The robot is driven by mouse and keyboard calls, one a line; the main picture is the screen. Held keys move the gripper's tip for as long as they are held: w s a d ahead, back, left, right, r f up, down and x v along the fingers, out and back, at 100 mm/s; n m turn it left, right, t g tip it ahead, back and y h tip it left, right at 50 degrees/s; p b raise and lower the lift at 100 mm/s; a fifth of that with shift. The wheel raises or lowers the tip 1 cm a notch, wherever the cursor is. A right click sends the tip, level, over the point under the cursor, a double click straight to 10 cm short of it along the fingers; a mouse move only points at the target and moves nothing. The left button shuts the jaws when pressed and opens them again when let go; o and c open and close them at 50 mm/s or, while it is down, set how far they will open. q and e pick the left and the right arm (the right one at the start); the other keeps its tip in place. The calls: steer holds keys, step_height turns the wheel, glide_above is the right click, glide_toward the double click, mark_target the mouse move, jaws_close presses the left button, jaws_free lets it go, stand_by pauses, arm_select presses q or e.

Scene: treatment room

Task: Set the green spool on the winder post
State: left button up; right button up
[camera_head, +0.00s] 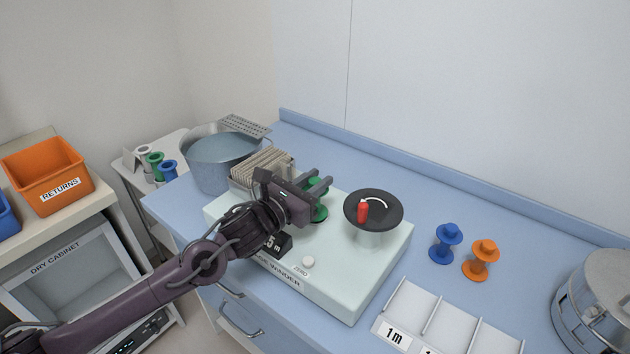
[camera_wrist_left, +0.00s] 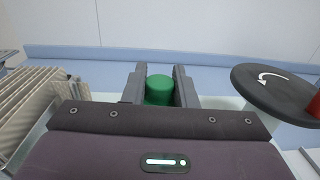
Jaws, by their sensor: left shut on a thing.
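The green spool (camera_head: 320,212) is at the left part of the pale winder (camera_head: 345,285), partly hidden by my gripper. My left gripper (camera_head: 322,187) is shut on it, reaching in from the left over the winder. In the left wrist view the spool's green top (camera_wrist_left: 159,88) shows between the two grey fingers. The winder post is hidden, so I cannot tell whether the spool is around it or above it. My right gripper is in neither view.
The winder's black crank disc (camera_head: 373,209) with a red handle (camera_head: 362,211) stands right of the gripper. A rack of tan plates (camera_head: 262,168) and a metal basin (camera_head: 222,160) are behind left. A blue spool (camera_head: 446,243) and an orange spool (camera_head: 481,260) stand right.

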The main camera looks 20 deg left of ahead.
arm_select(q)
steer(key=shift+f, duration=0.15)
steer(key=o, duration=0.7)
steer(key=shift+v, duration=3.75)
steer(key=shift+p+v, duration=0.65)
steer(key=shift+v, duration=1.15)
